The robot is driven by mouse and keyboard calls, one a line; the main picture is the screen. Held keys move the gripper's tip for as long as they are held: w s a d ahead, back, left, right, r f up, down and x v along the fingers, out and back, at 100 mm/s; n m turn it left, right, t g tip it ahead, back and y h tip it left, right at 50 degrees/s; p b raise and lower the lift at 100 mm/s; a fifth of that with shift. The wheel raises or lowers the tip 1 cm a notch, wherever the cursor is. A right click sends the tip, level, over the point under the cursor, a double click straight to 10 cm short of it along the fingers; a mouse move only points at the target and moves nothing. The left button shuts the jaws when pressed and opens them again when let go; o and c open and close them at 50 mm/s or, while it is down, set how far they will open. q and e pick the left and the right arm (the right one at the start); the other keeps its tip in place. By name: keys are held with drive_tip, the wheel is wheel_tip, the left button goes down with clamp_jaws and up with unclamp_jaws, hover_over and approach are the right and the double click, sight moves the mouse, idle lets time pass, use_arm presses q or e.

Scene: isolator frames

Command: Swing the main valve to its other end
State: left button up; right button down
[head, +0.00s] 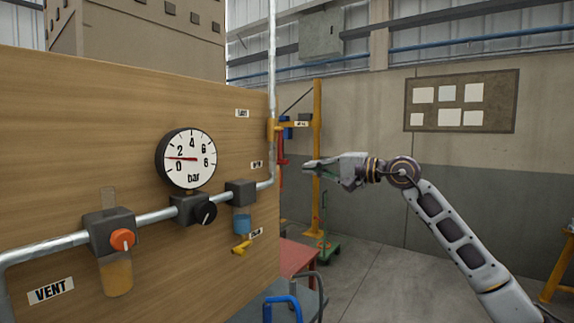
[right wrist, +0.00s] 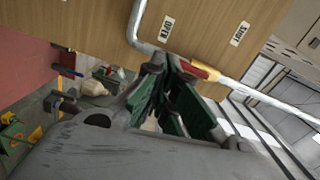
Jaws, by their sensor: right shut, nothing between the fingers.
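The main valve looks to be the yellow fitting (head: 270,129) on the upright pipe at the right edge of the wooden panel. A red part (head: 281,147) hangs beside it, apparently its lever. In the right wrist view yellow and red valve parts (right wrist: 204,71) show on the pipe, partly behind my fingers. The "OPEN" label (right wrist: 167,28) is by the pipe bend; another label (right wrist: 240,33) is farther up the pipe. My right gripper (head: 306,168) is shut and empty, right of the panel edge and lower than the yellow fitting; the wrist view cannot show contact. My left gripper is not in view.
The panel (head: 90,130) carries a gauge (head: 187,158), an orange knob (head: 122,239), a black knob (head: 205,213) and a small yellow tap (head: 241,247). A red table (head: 297,257) and yellow post (head: 317,160) stand beyond it.

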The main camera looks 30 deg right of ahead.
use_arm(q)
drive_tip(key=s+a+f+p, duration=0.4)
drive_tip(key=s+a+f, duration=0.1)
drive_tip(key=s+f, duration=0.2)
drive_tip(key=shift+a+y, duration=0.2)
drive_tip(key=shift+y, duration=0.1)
use_arm(e)
drive_tip(key=s+a+m+g+y, duration=0.1)
drive_tip(key=m, duration=1)
drive_tip(key=s+m+g+y, duration=0.1)
drive_tip(key=m, duration=0.9)
drive_tip(key=s+a+m+y, duration=0.1)
drive_tip(key=s+m+y, duration=0.1)
drive_tip(key=m, duration=0.9)
drive_tip(key=shift+a+r+m+g, duration=0.2)
drive_tip(key=shift+a+m+g, duration=0.1)
drive_tip(key=shift+g, duration=0.1)
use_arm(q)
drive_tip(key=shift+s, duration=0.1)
use_arm(e)
drive_tip(key=shift+w+a, duration=0.1)
